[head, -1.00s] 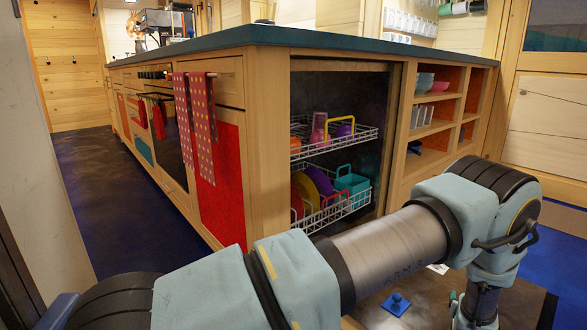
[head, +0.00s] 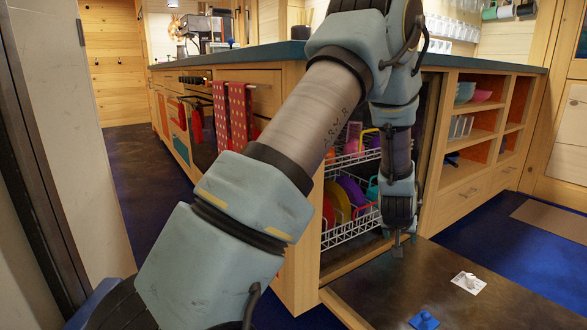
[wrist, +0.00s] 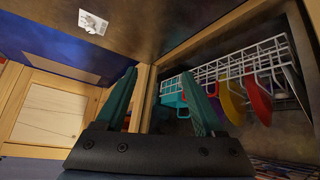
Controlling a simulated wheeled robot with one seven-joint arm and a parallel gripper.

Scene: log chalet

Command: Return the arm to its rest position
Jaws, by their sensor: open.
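My arm (head: 315,110) rises from the bottom left of the head view to a raised elbow in front of the counter, then hangs down. My gripper (head: 397,250) points downward in front of the open dishwasher, above its lowered door (head: 385,290). In the wrist view both fingers of my gripper (wrist: 158,78) stand apart with nothing between them. The arm hides part of the counter edge and of the dishwasher opening.
The dishwasher racks (head: 345,228) hold several coloured dishes, close behind my gripper. A blue object (head: 424,320) and a white paper-like patch (head: 468,282) lie on the lowered door. Open shelves (head: 470,150) stand to the right. Blue floor (head: 490,240) is clear at right.

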